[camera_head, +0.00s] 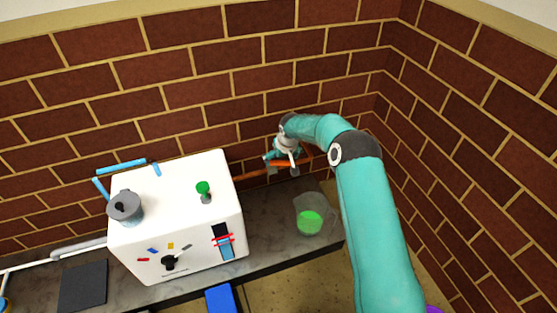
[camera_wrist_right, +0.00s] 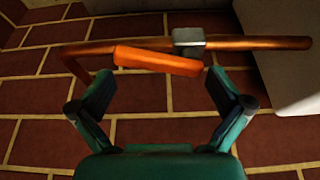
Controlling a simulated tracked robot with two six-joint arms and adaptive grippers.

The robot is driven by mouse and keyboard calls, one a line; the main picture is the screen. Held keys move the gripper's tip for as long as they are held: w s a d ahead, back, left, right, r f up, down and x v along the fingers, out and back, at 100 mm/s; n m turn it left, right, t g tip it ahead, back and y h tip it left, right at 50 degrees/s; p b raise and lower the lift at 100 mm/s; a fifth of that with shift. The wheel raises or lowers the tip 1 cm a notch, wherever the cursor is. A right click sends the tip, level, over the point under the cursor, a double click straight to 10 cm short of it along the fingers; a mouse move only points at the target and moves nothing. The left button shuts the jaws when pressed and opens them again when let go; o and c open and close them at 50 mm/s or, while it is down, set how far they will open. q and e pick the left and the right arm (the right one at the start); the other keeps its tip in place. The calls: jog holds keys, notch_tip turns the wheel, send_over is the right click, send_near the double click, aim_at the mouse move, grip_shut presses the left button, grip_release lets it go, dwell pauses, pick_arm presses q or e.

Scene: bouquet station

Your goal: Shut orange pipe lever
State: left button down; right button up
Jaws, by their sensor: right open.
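The orange lever (camera_wrist_right: 158,62) sits on a grey valve block (camera_wrist_right: 188,38) on the copper pipe (camera_wrist_right: 260,43), in front of the brick wall. In the right wrist view it lies nearly along the pipe, slightly tilted. My right gripper (camera_wrist_right: 160,88) is open and empty, its fingertips either side of the lever's span and apparently just short of it. In the head view the right gripper (camera_head: 285,158) is at the pipe (camera_head: 249,176), and partly hides the lever. My left gripper is not in view.
A white box machine (camera_head: 190,230) stands left of the pipe, with a grey pot (camera_head: 125,206) and a green knob (camera_head: 203,188) on top. A clear jug with green liquid (camera_head: 310,220) stands on the dark counter (camera_head: 270,225) below my right arm. A blue object (camera_head: 221,298) is at the front.

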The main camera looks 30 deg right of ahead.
jog(key=shift+r, duration=0.1)
jog(key=shift+r, duration=0.25)
jog(key=v, duration=1.1)
jog(key=shift+s, duration=0.25)
jog(key=shift+a, duration=0.1)
